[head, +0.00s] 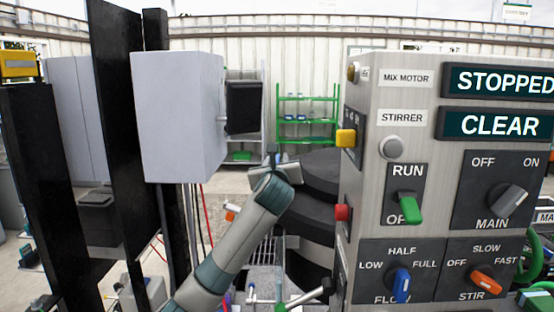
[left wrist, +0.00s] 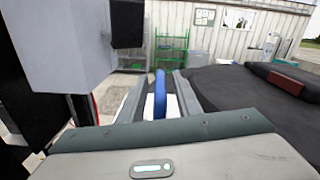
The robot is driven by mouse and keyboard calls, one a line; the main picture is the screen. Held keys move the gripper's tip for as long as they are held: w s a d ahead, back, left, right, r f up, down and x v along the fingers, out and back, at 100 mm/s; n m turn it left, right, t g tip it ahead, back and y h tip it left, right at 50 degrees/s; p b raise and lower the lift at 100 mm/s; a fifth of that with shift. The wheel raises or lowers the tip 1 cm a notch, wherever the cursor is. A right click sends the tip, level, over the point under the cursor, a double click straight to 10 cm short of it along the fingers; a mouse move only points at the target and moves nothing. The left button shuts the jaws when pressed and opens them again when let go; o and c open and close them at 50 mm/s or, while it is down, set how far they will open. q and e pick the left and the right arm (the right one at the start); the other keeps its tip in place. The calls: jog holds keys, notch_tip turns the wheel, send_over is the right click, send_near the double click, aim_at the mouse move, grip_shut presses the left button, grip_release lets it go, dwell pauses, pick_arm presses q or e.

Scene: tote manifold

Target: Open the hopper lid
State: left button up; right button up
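The hopper shows as a dark, round, stacked body behind the control panel, and its top, which looks like the lid (head: 318,168), appears closed. In the left wrist view a broad dark surface, probably the same lid (left wrist: 232,88), fills the right side. My left gripper (head: 274,163) is at the left edge of the lid. In the left wrist view its two fingers (left wrist: 160,88) stand apart. An upright blue bar, perhaps a handle (left wrist: 160,92), shows between them with gaps at both sides; I cannot tell its depth. My right gripper is not in view.
A control panel (head: 370,160) with knobs and switches stands close at the right and hides part of the hopper. A grey box (head: 180,115) on black posts stands at the left. A green shelf (head: 307,118) is far behind. A dark block (left wrist: 285,80) sits on the dark surface.

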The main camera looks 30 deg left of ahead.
pick_arm(q)
jog(key=shift+c, duration=0.3)
grip_shut()
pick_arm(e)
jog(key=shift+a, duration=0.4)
pick_arm(q)
jog(key=shift+s+r, duration=0.1)
jog(key=shift+r, duration=0.05)
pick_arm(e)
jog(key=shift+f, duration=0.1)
